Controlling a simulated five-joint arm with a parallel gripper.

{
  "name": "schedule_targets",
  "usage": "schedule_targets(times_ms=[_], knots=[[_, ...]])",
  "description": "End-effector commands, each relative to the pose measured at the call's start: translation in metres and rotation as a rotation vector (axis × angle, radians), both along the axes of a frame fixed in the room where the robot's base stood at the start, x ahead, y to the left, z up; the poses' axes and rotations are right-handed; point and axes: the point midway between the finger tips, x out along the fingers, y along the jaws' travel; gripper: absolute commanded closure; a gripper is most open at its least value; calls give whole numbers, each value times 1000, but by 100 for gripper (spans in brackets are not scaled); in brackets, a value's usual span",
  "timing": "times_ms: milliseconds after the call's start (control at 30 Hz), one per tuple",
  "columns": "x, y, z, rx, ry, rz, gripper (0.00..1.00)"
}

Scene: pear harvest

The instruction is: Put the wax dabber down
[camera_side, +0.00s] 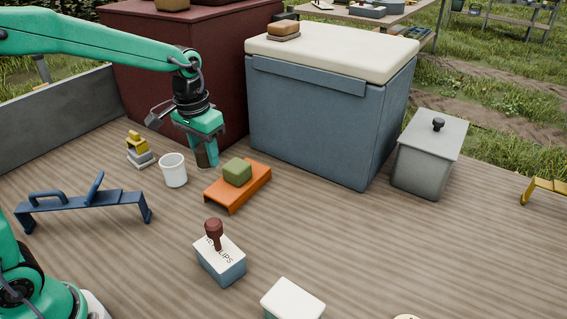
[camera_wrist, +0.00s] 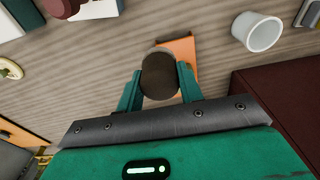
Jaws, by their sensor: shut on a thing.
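My gripper (camera_side: 206,158) points down near the maroon crate and is shut on a dark round-topped piece, which I take to be the wax dabber (camera_wrist: 160,77). In the wrist view it sits between the two green fingers (camera_wrist: 158,90). In the side view only a dark brown part of the dabber (camera_side: 201,158) shows between the fingers; the rest is hidden. An orange stand (camera_side: 222,199) with a green block (camera_side: 237,172) on it stands to the right of my gripper. The orange stand also shows behind the dabber in the wrist view (camera_wrist: 183,48).
A white cup (camera_side: 173,171) stands close to the left of my gripper. A maroon crate (camera_side: 180,60) and a blue-grey chest (camera_side: 310,120) stand behind. A box with a brown-knobbed handle (camera_side: 222,262) stands in front.

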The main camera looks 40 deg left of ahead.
Motion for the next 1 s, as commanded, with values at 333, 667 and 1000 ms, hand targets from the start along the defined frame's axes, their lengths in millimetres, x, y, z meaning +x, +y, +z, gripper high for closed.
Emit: schedule_targets(times_ms=[333,667,1000], knots=[[5,-81,-18,-11,2,-54,89],[-10,-174,-40,-23,6,-107,89],[-36,-243,-56,-32,10,-144,89]])
